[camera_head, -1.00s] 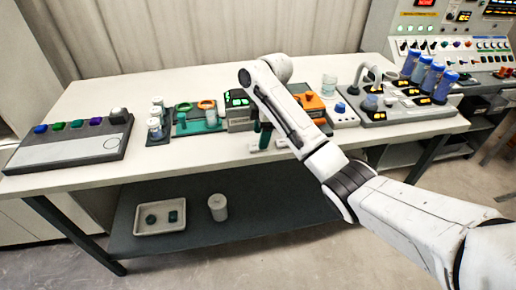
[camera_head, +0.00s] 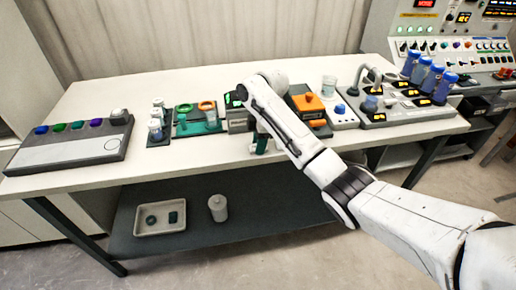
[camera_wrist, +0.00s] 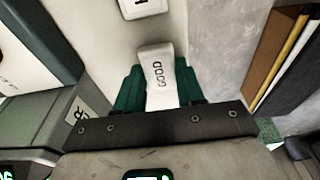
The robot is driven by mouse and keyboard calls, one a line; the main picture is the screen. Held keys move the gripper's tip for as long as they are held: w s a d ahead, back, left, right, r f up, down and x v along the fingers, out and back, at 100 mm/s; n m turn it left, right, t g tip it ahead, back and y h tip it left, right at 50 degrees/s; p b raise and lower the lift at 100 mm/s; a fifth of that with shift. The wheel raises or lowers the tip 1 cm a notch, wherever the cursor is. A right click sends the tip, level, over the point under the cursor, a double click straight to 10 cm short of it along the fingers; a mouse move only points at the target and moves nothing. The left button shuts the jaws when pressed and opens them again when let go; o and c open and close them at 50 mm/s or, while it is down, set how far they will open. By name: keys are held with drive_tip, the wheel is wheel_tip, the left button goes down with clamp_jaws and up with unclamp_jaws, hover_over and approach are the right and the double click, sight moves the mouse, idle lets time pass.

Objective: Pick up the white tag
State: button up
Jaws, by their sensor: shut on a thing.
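The white tag (camera_wrist: 157,68) is a small pale block with the dark letters "GOOD" on it, in the middle of the wrist view. My gripper (camera_wrist: 160,88), with dark green fingers, is shut on it, one finger on each side. Whether the tag still touches the tabletop I cannot tell. A second white tag (camera_wrist: 143,8) with a dark mark lies just beyond, cut off at the top of the wrist view.
An orange device (camera_head: 308,102) and a grey box with a green display (camera_head: 238,119) stand close behind my gripper. Green stands with rings (camera_head: 197,117) are to the left. A panel with coloured buttons (camera_head: 70,143) is at far left. The front left tabletop is clear.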

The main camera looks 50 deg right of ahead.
drive_tip(key=shift+c, duration=1.2)
drive_tip(key=shift+r, duration=0.1)
